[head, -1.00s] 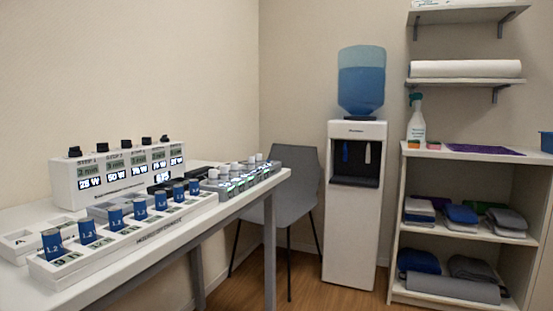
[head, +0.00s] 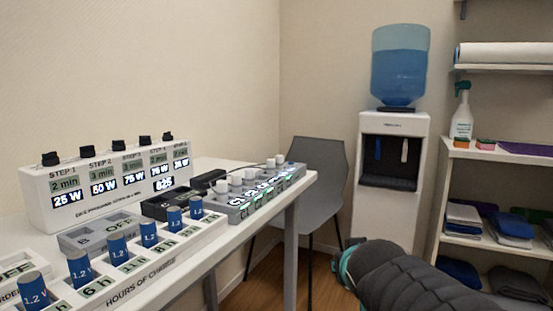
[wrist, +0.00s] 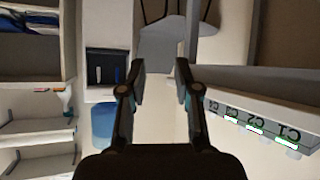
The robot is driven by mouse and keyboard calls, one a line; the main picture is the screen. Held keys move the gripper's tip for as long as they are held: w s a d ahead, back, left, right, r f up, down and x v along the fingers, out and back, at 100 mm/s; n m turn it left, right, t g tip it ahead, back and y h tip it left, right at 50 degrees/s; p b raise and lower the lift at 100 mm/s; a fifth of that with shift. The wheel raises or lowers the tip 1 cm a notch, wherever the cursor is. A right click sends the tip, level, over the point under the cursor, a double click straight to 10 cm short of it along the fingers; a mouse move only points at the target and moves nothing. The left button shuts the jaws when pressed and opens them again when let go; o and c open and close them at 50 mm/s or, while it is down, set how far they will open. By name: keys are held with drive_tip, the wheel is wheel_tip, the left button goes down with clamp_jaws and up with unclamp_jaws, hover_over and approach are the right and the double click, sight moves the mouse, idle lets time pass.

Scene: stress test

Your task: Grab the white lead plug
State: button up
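Several white plugs (head: 236,180) stand upright in a row on a grey strip with lit displays (head: 262,190) at the table's far right end. I cannot tell which of them is the lead plug. In the wrist view, which is upside down, the strip (wrist: 243,119) with C labels shows at the right, with pale plug tops (wrist: 286,143) along it. My gripper (wrist: 161,82) is open, with nothing between its fingers. It is apart from the strip. In the head view my dark arm comes in at the lower right, beyond the table's front edge.
A white table (head: 210,166) also holds a step panel with black knobs (head: 110,185), a black block (head: 170,203) and a charge rack with several blue cylinders (head: 117,250). A grey chair (head: 318,185), water cooler (head: 391,200) and shelf unit (head: 500,155) stand behind and right.

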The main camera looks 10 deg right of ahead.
drive_tip(key=w+d+r+n+t+y+p, duration=0.15)
drive_tip(key=w+r+t, duration=0.35)
drive_tip(key=w+r, duration=0.75)
drive_tip(key=n+t+y+p, duration=0.1)
drive_tip(key=n+y+p, duration=0.25)
drive_tip(key=y, duration=0.45)
approach(281, 157)
drive_tip(key=shift+n, duration=0.4)
drive_tip(key=b+x, duration=0.1)
drive_tip(key=x, duration=0.3)
drive_tip(key=shift+r, duration=0.1)
drive_tip(key=x, duration=0.5)
drive_tip(key=shift+h, duration=0.25)
clamp_jaws()
